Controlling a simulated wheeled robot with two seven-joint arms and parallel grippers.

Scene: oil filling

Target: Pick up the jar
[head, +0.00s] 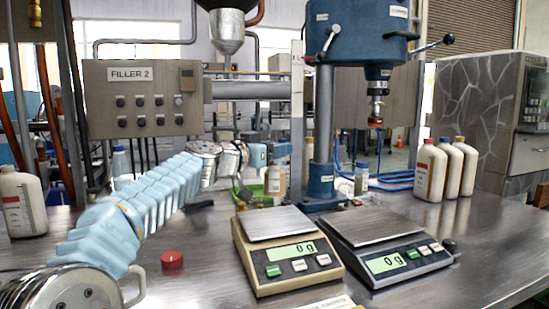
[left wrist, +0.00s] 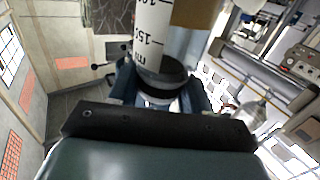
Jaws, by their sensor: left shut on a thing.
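My left arm reaches across the table in the head view, and its blue gripper (head: 270,153) is shut around the top of a small pale jar (head: 275,181). The jar stands upright below the jaws, and I cannot tell whether it touches the table. In the left wrist view the jar (left wrist: 147,42), white with black graduation marks, lies between the fingers (left wrist: 163,88). My right gripper is out of view.
Two scales (head: 285,262) (head: 390,258) reading 0 g stand in front of the blue press column (head: 322,130). A red cap (head: 172,260) lies left of them. White bottles (head: 432,172) stand at the right and one (head: 21,203) at the left.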

